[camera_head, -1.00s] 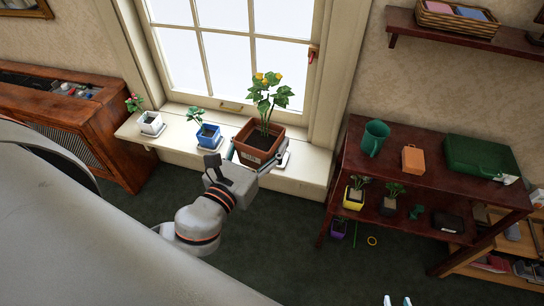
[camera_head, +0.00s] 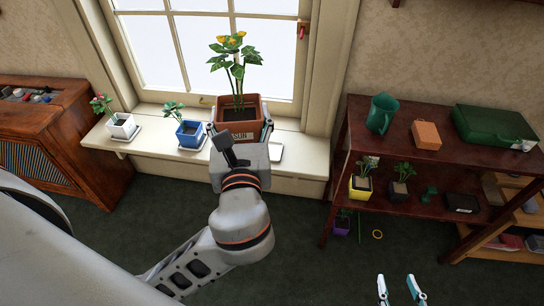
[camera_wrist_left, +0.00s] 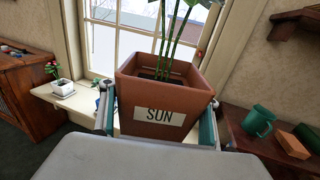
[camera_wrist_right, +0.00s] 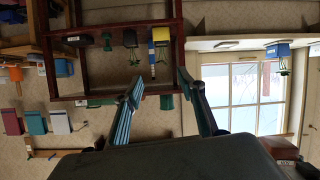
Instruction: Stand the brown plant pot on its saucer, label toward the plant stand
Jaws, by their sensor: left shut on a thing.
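The brown plant pot (camera_head: 238,125) holds a tall green plant with yellow flowers. My left gripper (camera_head: 240,128) is shut around its sides at the window sill. In the left wrist view the pot (camera_wrist_left: 165,88) shows a white "SUN" label (camera_wrist_left: 160,115) facing the gripper's palm. Whether its base touches the sill is hidden. A pale saucer-like piece (camera_head: 276,152) lies on the sill just right of the pot, partly hidden by the gripper. The dark red plant stand (camera_head: 335,180) is to the right. My right gripper (camera_head: 401,290) is open and empty, low above the floor.
A white pot (camera_head: 123,127) and a blue pot (camera_head: 190,133) stand on saucers left along the sill (camera_head: 310,150). The stand holds a green mug (camera_head: 381,113), an orange box (camera_head: 426,134), a green case (camera_head: 495,125) and small plants. Dark carpet lies between.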

